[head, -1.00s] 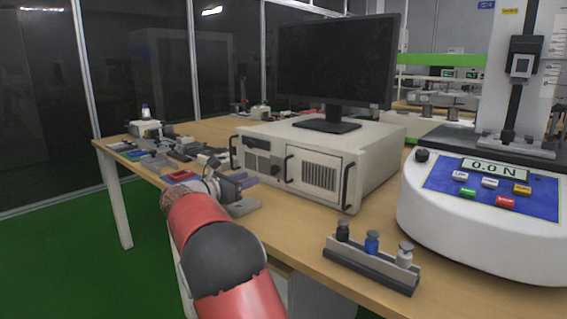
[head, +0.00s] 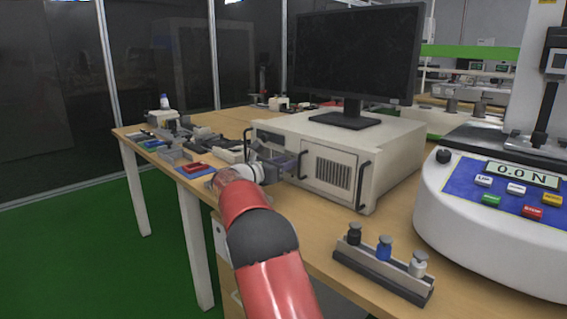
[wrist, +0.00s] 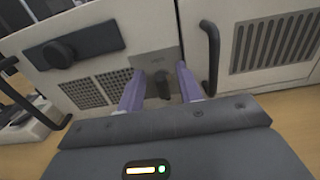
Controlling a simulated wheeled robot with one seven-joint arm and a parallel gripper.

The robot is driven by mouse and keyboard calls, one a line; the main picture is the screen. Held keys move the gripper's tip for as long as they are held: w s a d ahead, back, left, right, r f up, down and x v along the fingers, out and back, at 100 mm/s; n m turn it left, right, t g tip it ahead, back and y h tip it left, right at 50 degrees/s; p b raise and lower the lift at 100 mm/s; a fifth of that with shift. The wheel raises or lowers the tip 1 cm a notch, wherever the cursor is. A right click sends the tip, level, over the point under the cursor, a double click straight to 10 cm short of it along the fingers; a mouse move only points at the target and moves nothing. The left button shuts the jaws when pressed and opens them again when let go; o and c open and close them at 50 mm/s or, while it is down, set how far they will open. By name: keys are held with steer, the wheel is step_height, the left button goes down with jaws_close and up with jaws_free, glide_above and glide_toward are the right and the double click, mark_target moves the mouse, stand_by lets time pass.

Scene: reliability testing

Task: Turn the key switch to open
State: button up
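The key switch (wrist: 161,86) is a dark knob or key on a grey plate (wrist: 158,62) on the front of a beige computer case (head: 385,155). In the wrist view, my gripper (wrist: 157,80) has its two purple fingers apart, one on each side of the key, with a gap showing on both sides. The fingers point at the case front. In the head view, my gripper (head: 280,160) is at the left part of the case front, and the key switch is hidden behind it.
Black handles (wrist: 209,57) stick out of the case front close to the fingers. A monitor (head: 355,55) stands on the case. A weight rack (head: 383,270) and a force tester (head: 490,225) stand to the right. Small parts (head: 185,145) lie on the left of the table (head: 310,220).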

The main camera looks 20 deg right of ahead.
jaws_close()
steer(key=shift+m+b, duration=0.3)
steer(key=m+b, duration=0.4)
steer(key=m, duration=0.1)
steer(key=shift+s+d+f, duration=0.1)
steer(key=shift+s+f, duration=0.25)
steer(key=m+b, duration=0.1)
steer(key=m, duration=0.1)
steer(key=m+b, duration=0.4)
steer(key=shift+s+d+f, duration=0.1)
steer(key=shift+s, duration=0.15)
steer(key=shift+m, duration=0.3)
jaws_free()
